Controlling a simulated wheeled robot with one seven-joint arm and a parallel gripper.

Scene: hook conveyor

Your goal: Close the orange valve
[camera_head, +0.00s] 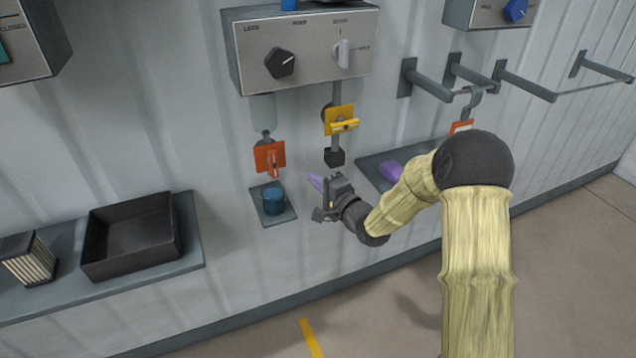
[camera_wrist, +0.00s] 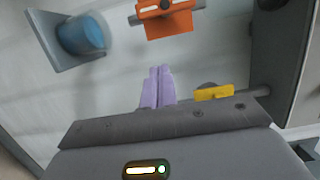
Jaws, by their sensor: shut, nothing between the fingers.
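The orange valve (camera_head: 269,157) is a square orange plate with a small orange lever, on a pipe below a pale cylinder on the wall box. Its lever looks roughly upright in the head view. The valve also shows at the top of the wrist view (camera_wrist: 168,25), partly cut off by the frame edge. My gripper (camera_head: 316,181) is right of and below the valve, apart from it. Its purple fingers (camera_wrist: 157,88) are together with nothing between them, pointing toward the wall.
A yellow valve (camera_head: 340,120) hangs close to the right, with a black block (camera_head: 334,157) under it. A blue cup (camera_head: 273,201) stands on a small shelf below the orange valve. A control box (camera_head: 310,50) is above. A black bin (camera_head: 131,236) sits at left.

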